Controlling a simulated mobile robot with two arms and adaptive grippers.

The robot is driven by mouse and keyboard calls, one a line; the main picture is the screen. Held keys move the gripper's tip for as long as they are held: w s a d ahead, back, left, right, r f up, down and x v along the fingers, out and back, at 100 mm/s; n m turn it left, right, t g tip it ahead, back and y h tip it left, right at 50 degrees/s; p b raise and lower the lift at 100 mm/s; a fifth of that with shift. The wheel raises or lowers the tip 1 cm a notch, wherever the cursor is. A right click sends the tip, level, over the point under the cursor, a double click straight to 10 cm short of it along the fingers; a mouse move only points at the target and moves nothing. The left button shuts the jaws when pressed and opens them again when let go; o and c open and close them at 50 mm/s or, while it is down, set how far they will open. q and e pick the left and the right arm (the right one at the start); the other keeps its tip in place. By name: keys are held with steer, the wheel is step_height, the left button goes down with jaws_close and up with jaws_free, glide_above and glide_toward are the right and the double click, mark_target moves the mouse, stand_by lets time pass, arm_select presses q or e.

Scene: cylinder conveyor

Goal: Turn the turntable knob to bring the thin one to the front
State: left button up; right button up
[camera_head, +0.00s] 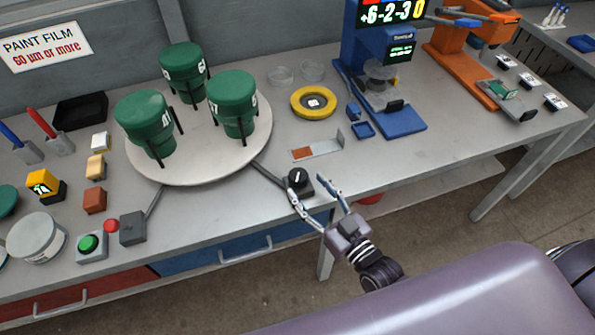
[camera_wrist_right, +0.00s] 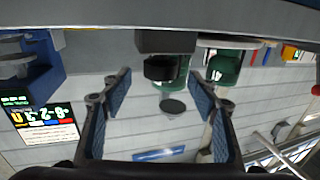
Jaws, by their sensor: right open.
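The round white turntable (camera_head: 205,160) carries three dark green capped cylinders: one at the back (camera_head: 183,68), one at front left (camera_head: 145,118) and one at right (camera_head: 233,98). White markings on them are only partly readable. The black knob (camera_head: 298,176) with a white line sits on a small dark box at the table's front edge. It also shows in the wrist view (camera_wrist_right: 160,68). My right gripper (camera_head: 306,184) is open and empty, its fingertips close to the knob. In the wrist view the knob appears between the spread fingers; contact is not clear. My left gripper is out of view.
A yellow ring (camera_head: 313,102), a small metal gauge plate (camera_head: 318,147) and a blue instrument (camera_head: 385,100) stand right of the turntable. A green button box (camera_head: 90,245), a grey box (camera_head: 132,228) and small blocks lie at left. Drawers sit below the front edge.

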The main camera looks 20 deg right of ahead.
mark_target(307, 180)
steer(key=x, duration=0.5)
steer(key=shift+w+a+f+p, duration=0.1)
steer(key=shift+p, duration=0.3)
steer(key=c, duration=1.2)
steer(key=shift+f+n+g+y+b, duration=0.2)
steer(key=shift+n+g+y+b, duration=0.3)
steer(key=shift+n+y+b, duration=0.6)
steer(key=n+g+y+b, duration=0.2)
steer(key=y+b, duration=0.2)
steer(key=shift+b, duration=0.3)
steer(key=shift+r+n+g+y+b, duration=0.1)
steer(key=shift+n+g+y+b, duration=0.8)
steer(key=shift+g+b, duration=0.15)
steer(key=shift+r, duration=0.1)
